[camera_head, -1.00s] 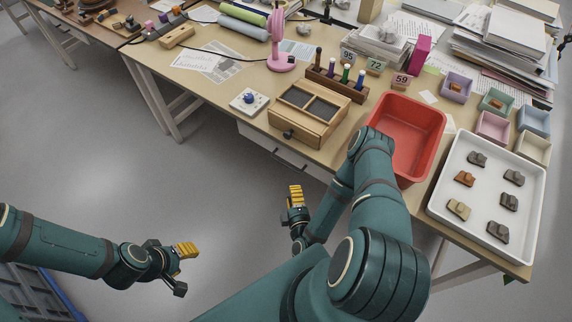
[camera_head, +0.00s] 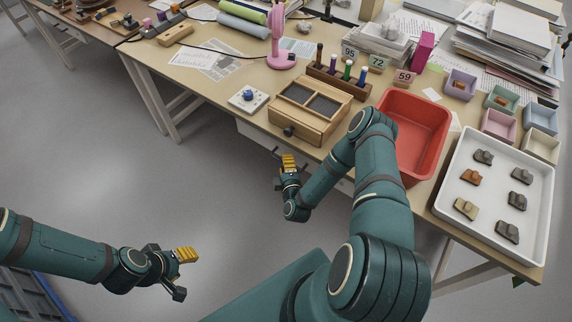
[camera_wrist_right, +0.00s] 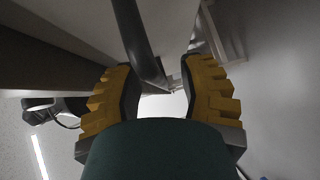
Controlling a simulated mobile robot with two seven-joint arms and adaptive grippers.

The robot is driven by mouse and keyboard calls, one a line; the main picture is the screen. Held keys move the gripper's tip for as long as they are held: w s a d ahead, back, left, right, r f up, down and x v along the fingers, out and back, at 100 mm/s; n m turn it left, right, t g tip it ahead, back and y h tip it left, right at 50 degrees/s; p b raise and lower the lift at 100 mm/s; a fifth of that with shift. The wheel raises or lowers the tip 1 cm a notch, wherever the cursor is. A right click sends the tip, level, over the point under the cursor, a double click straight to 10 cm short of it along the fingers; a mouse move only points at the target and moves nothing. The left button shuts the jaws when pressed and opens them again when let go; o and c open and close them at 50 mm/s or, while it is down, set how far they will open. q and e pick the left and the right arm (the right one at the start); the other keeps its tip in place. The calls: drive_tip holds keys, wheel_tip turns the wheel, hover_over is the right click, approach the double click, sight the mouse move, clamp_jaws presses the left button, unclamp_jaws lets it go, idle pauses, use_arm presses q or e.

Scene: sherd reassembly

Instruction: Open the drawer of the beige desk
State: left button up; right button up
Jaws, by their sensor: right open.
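The beige desk (camera_head: 215,95) has a pale drawer front (camera_head: 254,137) under its front edge. The drawer looks shut, and its right part is hidden behind my right arm and gripper. My right gripper (camera_head: 283,160) is open at the drawer front, near the dark handle. In the right wrist view, a dark bar (camera_wrist_right: 142,45), which looks like the handle, runs between the two yellow-padded fingers (camera_wrist_right: 158,92). Contact with it cannot be told. My left gripper (camera_head: 184,274) is open and empty over the floor, away from the desk.
A wooden box (camera_head: 308,110) stands on the desktop above the drawer. A red bin (camera_head: 436,118) and a white tray (camera_head: 536,205) with several sherds are to the right, near the desk edge. The floor in front of the desk is clear at the left.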

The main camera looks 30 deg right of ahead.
drive_tip(key=shift+o, duration=0.2)
clamp_jaws()
idle(0.3)
